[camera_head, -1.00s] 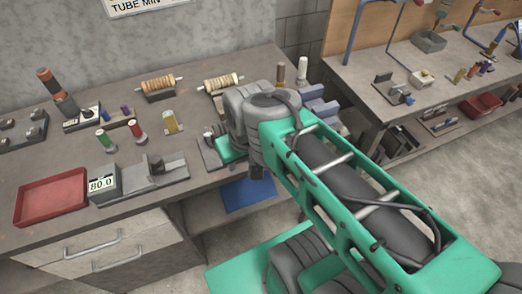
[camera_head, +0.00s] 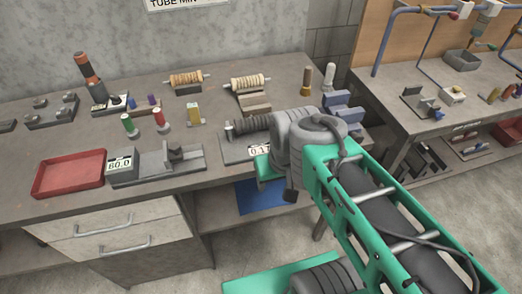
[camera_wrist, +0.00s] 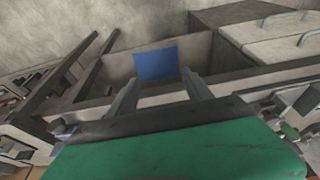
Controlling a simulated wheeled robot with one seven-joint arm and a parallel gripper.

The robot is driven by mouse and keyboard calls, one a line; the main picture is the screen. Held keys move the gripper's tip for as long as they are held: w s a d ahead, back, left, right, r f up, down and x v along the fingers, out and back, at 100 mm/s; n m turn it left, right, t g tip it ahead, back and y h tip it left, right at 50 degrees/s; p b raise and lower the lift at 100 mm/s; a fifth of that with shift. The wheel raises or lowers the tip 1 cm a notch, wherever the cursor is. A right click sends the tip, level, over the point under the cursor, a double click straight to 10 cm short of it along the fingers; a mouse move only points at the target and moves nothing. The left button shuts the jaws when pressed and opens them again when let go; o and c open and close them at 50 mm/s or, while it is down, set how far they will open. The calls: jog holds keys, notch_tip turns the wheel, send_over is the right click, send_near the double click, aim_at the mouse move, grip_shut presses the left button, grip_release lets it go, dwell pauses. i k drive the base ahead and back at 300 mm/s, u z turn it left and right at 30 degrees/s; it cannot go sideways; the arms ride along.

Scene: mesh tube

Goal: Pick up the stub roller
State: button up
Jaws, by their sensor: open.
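No label marks the stub roller, and I cannot tell which roller it is. Two pale ribbed rollers lie on stands at the back of the bench, a left one (camera_head: 186,79) and a right one (camera_head: 247,81). A dark ribbed roller (camera_head: 250,125) lies on a grey fixture (camera_head: 232,150), partly hidden by my arm. A tan upright cylinder (camera_head: 306,82) and a pale upright one (camera_head: 330,76) stand at the back right. In the wrist view my gripper (camera_wrist: 160,92) is open, its two grey fingers apart with nothing between them. My arm hides the fingers in the head view.
A red tray (camera_head: 69,174) and a grey block reading 80.0 (camera_head: 122,168) sit at the bench front. Small spools (camera_head: 160,118) and a tall orange-and-black tool (camera_head: 88,72) stand behind. A blue panel (camera_head: 262,196) is below the bench edge, also in the wrist view (camera_wrist: 157,64).

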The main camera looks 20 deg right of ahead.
aim_at(260, 122)
jog(key=u, duration=1.95)
jog(key=k, duration=0.65)
jog(key=z, duration=1.45)
